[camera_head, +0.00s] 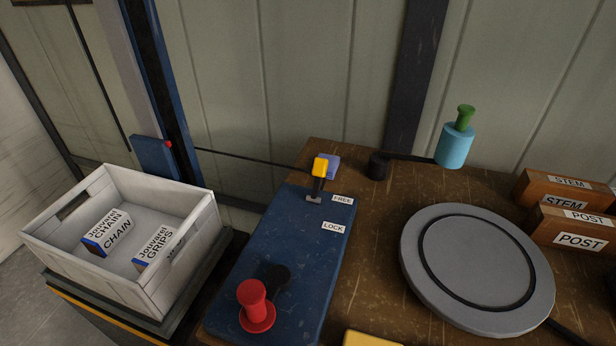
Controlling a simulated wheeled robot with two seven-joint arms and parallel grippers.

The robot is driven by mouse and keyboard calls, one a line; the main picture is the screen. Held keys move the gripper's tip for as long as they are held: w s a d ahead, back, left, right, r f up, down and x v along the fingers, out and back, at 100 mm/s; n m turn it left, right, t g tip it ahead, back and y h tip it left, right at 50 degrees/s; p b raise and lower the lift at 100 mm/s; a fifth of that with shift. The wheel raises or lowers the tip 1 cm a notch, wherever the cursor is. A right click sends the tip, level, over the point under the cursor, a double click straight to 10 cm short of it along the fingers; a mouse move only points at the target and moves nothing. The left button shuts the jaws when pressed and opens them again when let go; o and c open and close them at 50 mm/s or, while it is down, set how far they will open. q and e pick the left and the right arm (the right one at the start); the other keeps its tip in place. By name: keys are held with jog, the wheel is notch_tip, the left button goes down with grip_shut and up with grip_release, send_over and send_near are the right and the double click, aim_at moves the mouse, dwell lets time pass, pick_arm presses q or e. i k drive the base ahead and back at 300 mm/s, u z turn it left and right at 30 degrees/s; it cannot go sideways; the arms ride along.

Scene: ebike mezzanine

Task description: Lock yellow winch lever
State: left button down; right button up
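The yellow winch lever (320,168) stands upright on a dark stem at the far end of a blue base plate (303,245). It is beside the white FREE label (342,199). The white LOCK label (334,227) lies nearer on the same plate. A red knob (256,303) on a dark crank arm sits at the plate's near end. Neither of my grippers is in view.
A white crate (187,274) with CHAIN and GRIPS boxes stands on a platform at left. A grey round turntable (476,262), a cyan cylinder with a green knob (454,145) and wooden STEM and POST boxes (570,240) are at right on the brown bench.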

aim_at(321, 164)
jog(key=k, duration=0.35)
jog(key=z, duration=2.35)
jog(key=k, duration=1.1)
jog(key=u, duration=1.3)
jog(key=i, duration=0.45)
